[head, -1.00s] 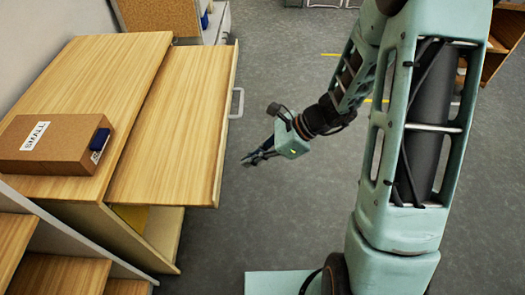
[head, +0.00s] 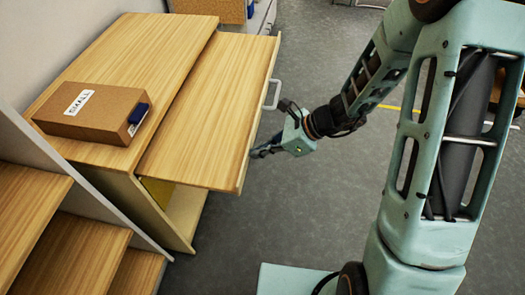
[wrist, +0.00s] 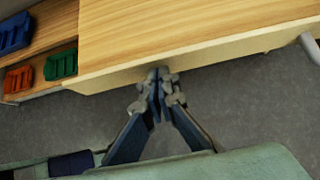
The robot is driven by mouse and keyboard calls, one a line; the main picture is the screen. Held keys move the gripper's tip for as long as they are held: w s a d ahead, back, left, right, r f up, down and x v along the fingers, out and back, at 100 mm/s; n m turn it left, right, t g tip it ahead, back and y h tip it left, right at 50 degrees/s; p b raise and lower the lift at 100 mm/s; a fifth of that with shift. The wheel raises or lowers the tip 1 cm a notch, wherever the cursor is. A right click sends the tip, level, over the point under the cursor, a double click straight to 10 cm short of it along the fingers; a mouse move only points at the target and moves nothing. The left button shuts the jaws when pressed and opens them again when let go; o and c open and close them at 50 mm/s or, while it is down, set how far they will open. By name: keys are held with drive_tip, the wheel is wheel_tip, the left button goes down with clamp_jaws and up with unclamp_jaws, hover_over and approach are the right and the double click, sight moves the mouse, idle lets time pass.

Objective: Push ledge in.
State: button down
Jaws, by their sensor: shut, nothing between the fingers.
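The ledge (head: 215,110) is a light wood board that sticks out from the right side of the wooden cabinet (head: 140,50). Its front edge carries a grey handle (head: 272,93). In the wrist view the ledge (wrist: 170,30) fills the top, with its front edge (wrist: 220,50) facing my gripper and part of the handle (wrist: 310,47) at the right. My gripper (head: 257,153) is shut and empty beside the front edge, nearer the near end than the handle. In the wrist view the fingertips (wrist: 160,75) overlap the lower rim of that edge; I cannot tell whether they touch.
A brown box labelled SMALL (head: 92,112) lies on the cabinet top. Wooden steps or shelves (head: 70,240) stand at the lower left. Blue (wrist: 14,33), orange (wrist: 17,82) and green (wrist: 61,64) trays show under the ledge. The grey floor (head: 330,210) is clear to the right.

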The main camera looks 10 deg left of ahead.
sight(155, 140)
drive_tip(key=a, duration=1.9)
drive_tip(key=w+a, duration=0.1)
drive_tip(key=a, duration=0.8)
drive_tip(key=shift+a+r, duration=0.1)
drive_tip(key=shift+a, duration=0.3)
drive_tip(key=shift+a+r, duration=0.1)
drive_tip(key=shift+r, duration=0.1)
